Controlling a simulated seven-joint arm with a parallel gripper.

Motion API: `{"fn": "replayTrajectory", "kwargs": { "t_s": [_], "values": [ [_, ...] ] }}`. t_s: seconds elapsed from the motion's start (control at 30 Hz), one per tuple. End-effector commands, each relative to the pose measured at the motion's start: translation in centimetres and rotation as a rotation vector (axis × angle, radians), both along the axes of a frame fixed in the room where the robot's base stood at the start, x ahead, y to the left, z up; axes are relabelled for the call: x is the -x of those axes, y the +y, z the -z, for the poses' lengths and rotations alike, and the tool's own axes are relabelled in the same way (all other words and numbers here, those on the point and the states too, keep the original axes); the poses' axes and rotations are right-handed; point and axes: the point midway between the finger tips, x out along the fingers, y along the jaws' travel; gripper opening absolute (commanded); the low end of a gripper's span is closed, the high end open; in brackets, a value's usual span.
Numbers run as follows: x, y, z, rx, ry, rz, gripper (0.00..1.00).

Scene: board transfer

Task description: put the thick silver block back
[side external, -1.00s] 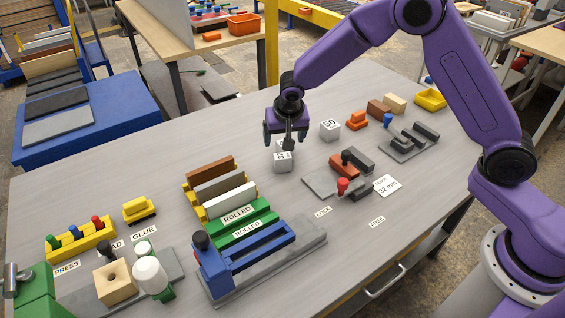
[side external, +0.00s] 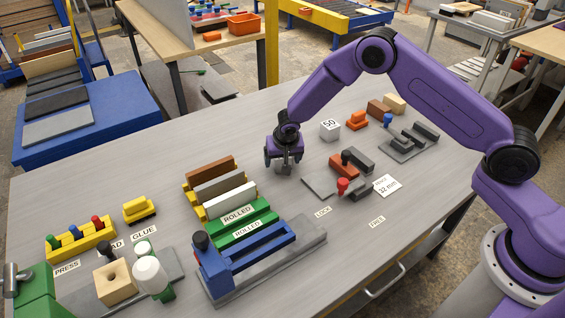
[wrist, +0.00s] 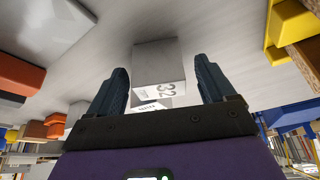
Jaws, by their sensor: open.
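A silver block marked 32 (wrist: 158,62) stands on the table between the two fingers of my gripper (wrist: 162,85) in the wrist view, with space showing on both sides. In the side view my gripper (side external: 284,161) is low over this block, and the fingers hide most of it. The fingers are open and not closed on it. A second silver block, marked 50 (side external: 330,130), stands on the table to the right of and behind my gripper. A white card reading 32 mm (side external: 386,185) lies to the right, near the table's front edge.
A red and dark clamp-like fixture (side external: 343,168) with a grey plate stands just right of my gripper. A rack of brown, grey and white bars (side external: 220,184) stands to the left. Orange, brown and tan blocks (side external: 379,109) are at the back right. Bare table lies behind my gripper.

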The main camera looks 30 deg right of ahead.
Motion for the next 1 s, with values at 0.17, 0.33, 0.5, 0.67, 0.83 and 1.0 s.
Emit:
{"fn": "replayTrajectory", "kwargs": {
  "t_s": [0.17,0.33,0.5,0.67,0.83,1.0],
  "values": [
    [-0.2,-0.2,0.6,0.0,0.0,0.001,0.83],
    [-0.2,-0.2,0.6,0.0,0.0,0.001,0.8],
    [-0.2,-0.1,0.6,0.0,0.0,0.001,0.24],
    [-0.3,-0.1,0.5,0.0,-0.001,0.001,0.12],
    [-0.3,-0.1,0.4,-0.001,-0.001,0.001,0.12],
    [-0.3,-0.1,-0.6,-0.001,-0.002,0.001,0.12]
  ]
}}
